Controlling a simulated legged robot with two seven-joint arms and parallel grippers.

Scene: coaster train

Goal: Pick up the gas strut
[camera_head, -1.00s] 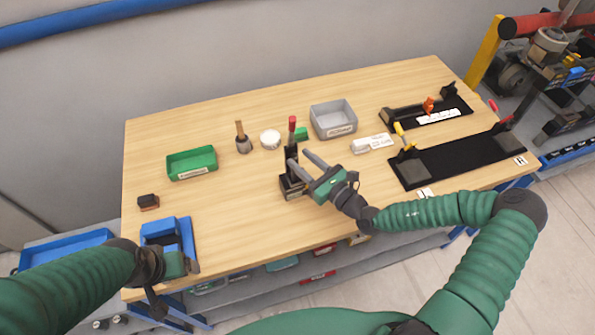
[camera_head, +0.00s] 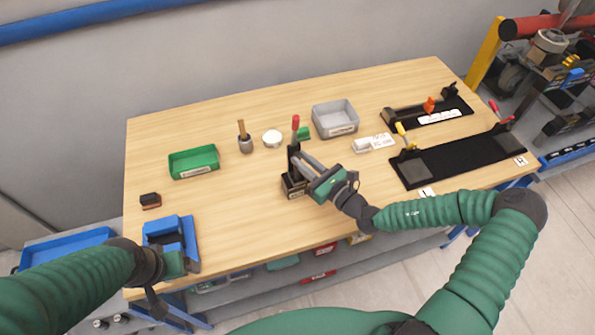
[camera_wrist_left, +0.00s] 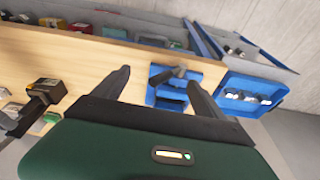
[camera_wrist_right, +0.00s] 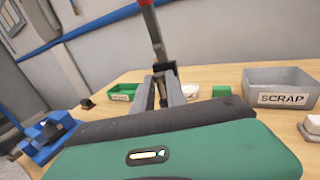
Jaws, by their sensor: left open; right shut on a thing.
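A dark upright piece with a red top (camera_head: 295,124) stands in a black block-like stand (camera_head: 293,188) near the table's middle. It may be the gas strut; I cannot tell for sure. My right gripper (camera_head: 300,159) reaches in from the right and is shut on its dark part, below the red end. In the right wrist view the red-ended rod (camera_wrist_right: 153,30) rises, slightly tilted, beyond the fingertips. My left gripper (camera_wrist_left: 160,80) is open and empty at the table's front left, close to the blue holder (camera_wrist_left: 168,98), which has a dark piece in it.
A green tray (camera_head: 178,172), a pot with a wooden-handled tool (camera_head: 245,145), a white round thing (camera_head: 272,138) and a grey SCRAP bin (camera_head: 335,130) stand behind. Black fixtures (camera_head: 445,165) fill the right side. A small dark block (camera_head: 150,201) lies left. The front middle is clear.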

